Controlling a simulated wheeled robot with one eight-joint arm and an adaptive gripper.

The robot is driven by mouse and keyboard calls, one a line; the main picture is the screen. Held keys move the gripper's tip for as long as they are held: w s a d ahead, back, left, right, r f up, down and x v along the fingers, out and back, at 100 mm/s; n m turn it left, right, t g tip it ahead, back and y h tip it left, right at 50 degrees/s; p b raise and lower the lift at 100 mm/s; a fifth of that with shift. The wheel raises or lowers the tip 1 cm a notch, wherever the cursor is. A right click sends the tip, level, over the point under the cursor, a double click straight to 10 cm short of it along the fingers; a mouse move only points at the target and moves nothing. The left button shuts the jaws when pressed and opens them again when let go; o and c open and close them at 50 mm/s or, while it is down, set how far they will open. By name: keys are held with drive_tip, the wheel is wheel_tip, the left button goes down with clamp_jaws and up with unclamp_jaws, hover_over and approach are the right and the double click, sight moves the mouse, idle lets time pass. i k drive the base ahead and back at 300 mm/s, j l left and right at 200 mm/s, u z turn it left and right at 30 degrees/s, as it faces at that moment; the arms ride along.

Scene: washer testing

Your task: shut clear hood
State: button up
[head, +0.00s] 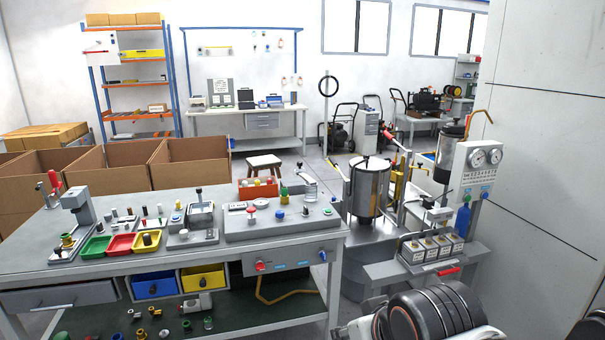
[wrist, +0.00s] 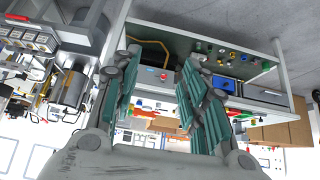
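I cannot tell for sure which part is the clear hood. A small see-through cover (head: 309,188) stands raised at the back right of the grey test panel (head: 270,226) on the bench in the head view. A boxy fixture with a see-through front (head: 200,216) stands left of that panel. In the wrist view my gripper (wrist: 160,95) is open and empty, its two green-padded fingers wide apart. The bench front shows beyond them, turned upside down. The gripper is well apart from the bench top. The fingers do not show in the head view.
The bench (head: 100,268) carries green, red and yellow trays, small fittings and a press (head: 78,208). A steel tank (head: 369,188) and a gauge stand (head: 477,172) are on the right. Cardboard boxes (head: 115,166) stand behind the bench. Floor shows between bench and rear table.

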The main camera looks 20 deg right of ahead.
sight(311, 182)
drive_tip(key=i, duration=2.8)
drive_tip(key=l+z, duration=0.05)
drive_tip(key=l, duration=0.1)
